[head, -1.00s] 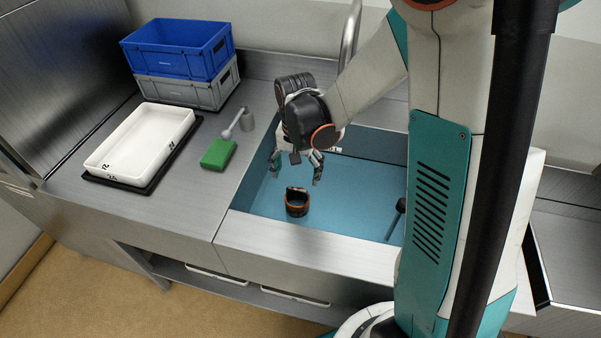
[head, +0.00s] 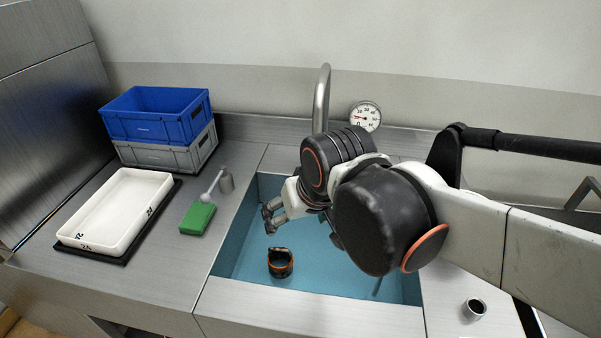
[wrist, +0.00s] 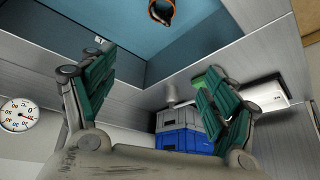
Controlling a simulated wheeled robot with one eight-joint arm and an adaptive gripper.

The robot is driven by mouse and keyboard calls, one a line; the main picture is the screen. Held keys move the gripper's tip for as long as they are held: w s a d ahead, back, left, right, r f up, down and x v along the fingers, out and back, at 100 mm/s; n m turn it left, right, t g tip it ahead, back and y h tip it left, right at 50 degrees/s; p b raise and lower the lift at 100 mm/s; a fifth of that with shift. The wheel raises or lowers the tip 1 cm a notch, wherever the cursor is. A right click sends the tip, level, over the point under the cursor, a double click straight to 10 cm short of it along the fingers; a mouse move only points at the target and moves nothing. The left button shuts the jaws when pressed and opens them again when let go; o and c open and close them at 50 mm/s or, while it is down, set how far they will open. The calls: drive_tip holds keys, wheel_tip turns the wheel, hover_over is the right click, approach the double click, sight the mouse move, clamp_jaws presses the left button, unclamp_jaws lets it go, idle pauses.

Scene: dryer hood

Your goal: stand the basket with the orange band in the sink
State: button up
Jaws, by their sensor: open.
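The dark basket with the orange band (head: 281,263) stands upright on the floor of the blue-lined sink (head: 330,286), toward its front left. It also shows at the top of the wrist view (wrist: 162,10), cut off by the frame edge. My gripper (head: 270,217) is open and empty. It is above the left part of the sink, behind and higher than the basket and apart from it. In the wrist view the fingers of my gripper (wrist: 160,95) are spread wide with nothing between them.
A tap (head: 321,100) rises behind. A small metal cup (head: 474,308) stands right.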

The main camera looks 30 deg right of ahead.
drive_tip(key=shift+s+r+n+t, duration=0.3)
drive_tip(key=shift+s+n+t, duration=0.05)
drive_tip(key=shift+s, duration=0.45)
drive_tip(key=shift+s+r+n+t, duration=0.25)
drive_tip(key=shift+s+n+t, duration=0.1)
drive_tip(key=shift+s, duration=0.45)
